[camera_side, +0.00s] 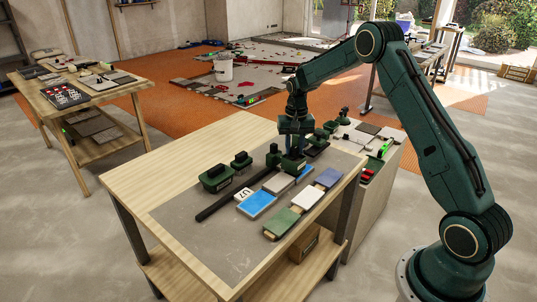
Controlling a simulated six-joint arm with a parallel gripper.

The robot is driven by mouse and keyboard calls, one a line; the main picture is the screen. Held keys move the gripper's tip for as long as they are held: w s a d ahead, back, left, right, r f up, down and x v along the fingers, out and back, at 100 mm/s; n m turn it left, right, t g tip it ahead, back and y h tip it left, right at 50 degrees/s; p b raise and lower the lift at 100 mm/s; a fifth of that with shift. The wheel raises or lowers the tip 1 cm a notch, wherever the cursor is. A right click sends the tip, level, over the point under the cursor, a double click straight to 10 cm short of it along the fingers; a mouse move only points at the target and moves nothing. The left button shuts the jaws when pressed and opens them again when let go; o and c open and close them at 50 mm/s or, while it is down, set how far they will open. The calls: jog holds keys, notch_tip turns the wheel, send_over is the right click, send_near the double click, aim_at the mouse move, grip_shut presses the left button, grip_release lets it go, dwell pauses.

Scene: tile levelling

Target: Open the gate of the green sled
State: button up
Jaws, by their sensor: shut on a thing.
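My gripper (293,150) points straight down over the far part of the work table. It is shut on the top of a dark green block-like body (293,164), which looks like the green sled. The sled sits at the far end of a row with a blue tile (257,204) and a grey tile (279,183). Its gate is too small to make out, and the gripper covers its upper part. Other dark green tools with black handles stand to the left, a large one (215,179) and a smaller one (241,160).
Green (282,223), white (307,198) and purple-blue (328,178) tiles line the right side. The grey mat's front left (195,235) is clear.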

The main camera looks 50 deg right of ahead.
aim_at(294, 148)
dwell(0.3)
jog(key=shift+r, duration=0.1)
jog(key=o, duration=1)
notch_tip(294, 148, up, 14)
jog(key=shift+f, duration=0.15)
dwell(0.4)
